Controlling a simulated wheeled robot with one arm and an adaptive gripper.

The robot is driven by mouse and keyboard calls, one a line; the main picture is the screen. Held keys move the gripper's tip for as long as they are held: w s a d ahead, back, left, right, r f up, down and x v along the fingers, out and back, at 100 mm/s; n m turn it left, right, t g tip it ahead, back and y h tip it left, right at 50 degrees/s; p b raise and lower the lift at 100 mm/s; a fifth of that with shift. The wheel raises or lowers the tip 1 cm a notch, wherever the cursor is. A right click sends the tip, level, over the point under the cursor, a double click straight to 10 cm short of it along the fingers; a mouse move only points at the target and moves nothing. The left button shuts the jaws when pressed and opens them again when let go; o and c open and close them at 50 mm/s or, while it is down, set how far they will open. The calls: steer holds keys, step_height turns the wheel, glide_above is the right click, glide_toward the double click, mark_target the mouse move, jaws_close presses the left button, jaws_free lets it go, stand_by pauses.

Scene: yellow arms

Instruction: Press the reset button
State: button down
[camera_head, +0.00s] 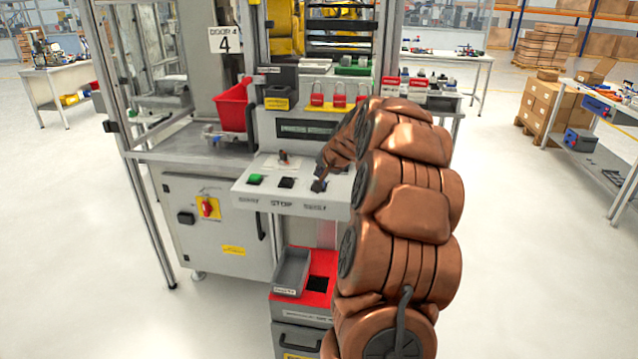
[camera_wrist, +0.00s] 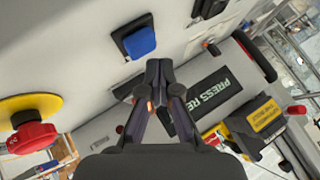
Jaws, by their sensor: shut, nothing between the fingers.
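A blue push button (camera_wrist: 139,42) on a black base sits on a pale panel in the wrist view. The control panel (camera_head: 262,204) in the head view carries a green button (camera_head: 255,179) and a black button (camera_head: 286,183) above a label reading STOP. The right-hand label is too small to read surely, and the button above it is largely hidden by my gripper (camera_head: 319,185). In the wrist view my gripper (camera_wrist: 158,70) is shut and empty, with its fingertips just beside and below the blue button. I cannot tell whether they touch it.
A red knob (camera_wrist: 32,137) on a yellow base (camera_wrist: 30,108) is left in the wrist view. A dark display (camera_wrist: 208,96) reads "PRESS RE", partly cut off. Red padlocks (camera_head: 339,99) and a red bin (camera_head: 232,106) stand behind the panel. The floor at left is open.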

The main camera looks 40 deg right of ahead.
steer(key=shift+f, duration=0.2)
steer(key=shift+f+b, duration=0.25)
steer(key=shift+b, duration=0.05)
steer(key=shift+f+b, duration=0.3)
steer(key=shift+f, duration=0.15)
stand_by(1.0)
steer(key=shift+r, duration=0.1)
steer(key=shift+r+p, duration=0.35)
steer(key=shift+r, duration=0.45)
steer(key=shift+r+p, duration=1)
steer(key=shift+r, duration=1.5)
